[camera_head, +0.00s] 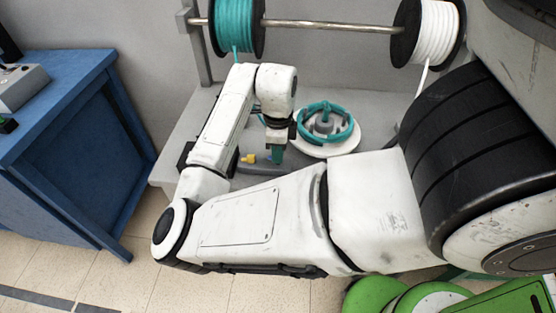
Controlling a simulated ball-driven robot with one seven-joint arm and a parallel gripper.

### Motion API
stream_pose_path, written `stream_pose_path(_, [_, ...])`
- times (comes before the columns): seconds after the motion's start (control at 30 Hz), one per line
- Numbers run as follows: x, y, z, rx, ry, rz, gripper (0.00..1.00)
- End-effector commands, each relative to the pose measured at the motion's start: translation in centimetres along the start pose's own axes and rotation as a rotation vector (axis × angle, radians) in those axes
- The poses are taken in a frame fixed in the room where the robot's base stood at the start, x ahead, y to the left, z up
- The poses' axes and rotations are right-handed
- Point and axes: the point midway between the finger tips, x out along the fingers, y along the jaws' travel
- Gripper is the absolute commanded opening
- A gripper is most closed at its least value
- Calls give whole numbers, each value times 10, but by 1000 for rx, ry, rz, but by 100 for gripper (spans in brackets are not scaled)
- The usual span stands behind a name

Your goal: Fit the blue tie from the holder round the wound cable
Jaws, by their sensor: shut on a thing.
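The wound cable (325,122) is a teal ring coiled round a pale round former on the grey bench. The dark grey holder (262,170) lies on the bench to the left of the coil. A yellow tie (248,158) stands in it. A small bit of blue, the blue tie (267,158), shows at the holder just left of my fingertips. My gripper (279,157) points down over the holder's right part, left of the coil and apart from it. It is shut on the blue tie, which is mostly hidden by the fingers.
A teal cable spool (237,25) and a white cable spool (428,32) hang on a metal rod (330,25) behind the bench (185,140). A blue cabinet (70,150) stands at the left. My arm covers the bench's front.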

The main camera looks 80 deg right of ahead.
Motion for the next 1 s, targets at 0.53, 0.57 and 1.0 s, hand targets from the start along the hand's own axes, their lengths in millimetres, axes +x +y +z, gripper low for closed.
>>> stream_pose_path(0.53, [-28, 0, 0, 0, 0, 0, 0])
stream_pose_path(0.57, [-30, 0, 0, 0, 0, 0, 0])
stream_pose_path(1.0, [-35, 0, 1, -6, 0, 0, 0])
